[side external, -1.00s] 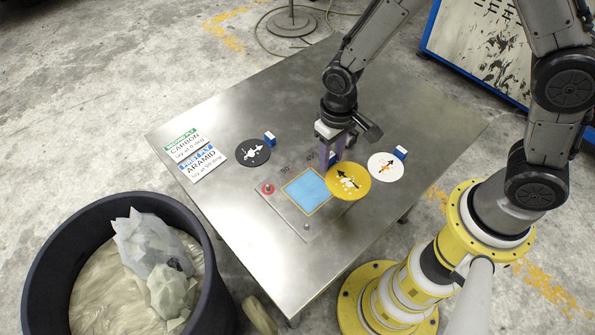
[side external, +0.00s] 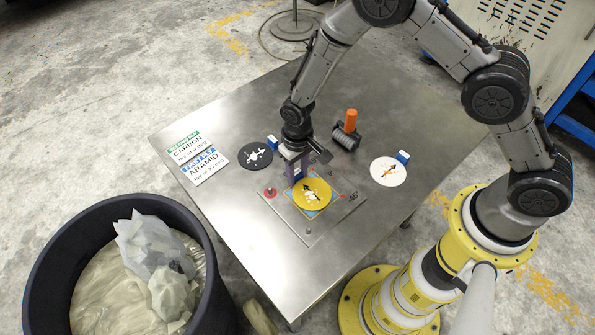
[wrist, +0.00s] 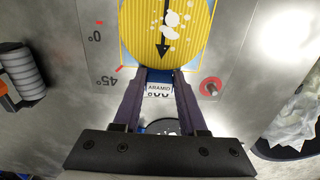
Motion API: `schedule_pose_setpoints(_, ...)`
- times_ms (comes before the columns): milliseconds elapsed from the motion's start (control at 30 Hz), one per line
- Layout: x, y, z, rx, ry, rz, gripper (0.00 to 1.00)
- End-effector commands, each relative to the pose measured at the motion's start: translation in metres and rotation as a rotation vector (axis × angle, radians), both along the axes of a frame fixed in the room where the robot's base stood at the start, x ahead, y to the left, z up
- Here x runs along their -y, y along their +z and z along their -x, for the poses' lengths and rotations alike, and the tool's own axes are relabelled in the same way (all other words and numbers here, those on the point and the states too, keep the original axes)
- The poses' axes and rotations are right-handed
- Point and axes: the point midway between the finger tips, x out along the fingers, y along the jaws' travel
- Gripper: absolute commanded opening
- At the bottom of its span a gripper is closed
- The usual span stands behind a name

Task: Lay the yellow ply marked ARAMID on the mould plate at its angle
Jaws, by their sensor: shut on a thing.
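The yellow ply (side external: 312,194) is a round disc with a black arrow and pale spots. It lies over the blue square of the mould plate (side external: 290,218), whose corners show around it. I cannot tell whether it touches the plate. My gripper (side external: 296,177) is shut on the ply's blue tab at its upper-left edge. In the wrist view, the yellow ply (wrist: 166,38) has its arrow pointing toward my gripper (wrist: 160,77), with the ARAMID label between the fingers. A partly hidden angle mark shows just beyond the label; 45° and 0° marks are to the left.
The black ply (side external: 255,156) lies left of my gripper and the white ply (side external: 388,171) right. A roller with an orange handle (side external: 347,130) stands behind. A red knob (side external: 270,192) sits on the plate's left corner. Instruction cards (side external: 204,165) lie at left; a bin (side external: 50,265) stands front left.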

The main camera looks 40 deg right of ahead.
Motion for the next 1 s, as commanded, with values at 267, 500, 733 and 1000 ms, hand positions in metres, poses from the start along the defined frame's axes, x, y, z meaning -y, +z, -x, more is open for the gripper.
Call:
schedule_pose_setpoints(267,0.000,-0.001,0.000,0.001,0.000,0.000,0.00)
schedule_pose_setpoints(500,0.000,-0.004,0.000,0.001,0.000,0.000,0.63)
schedule_pose_setpoints(733,0.000,-0.004,0.000,0.001,0.000,0.000,0.71)
schedule_pose_setpoints(1000,-0.001,0.010,-0.001,0.005,0.000,-0.002,0.71)
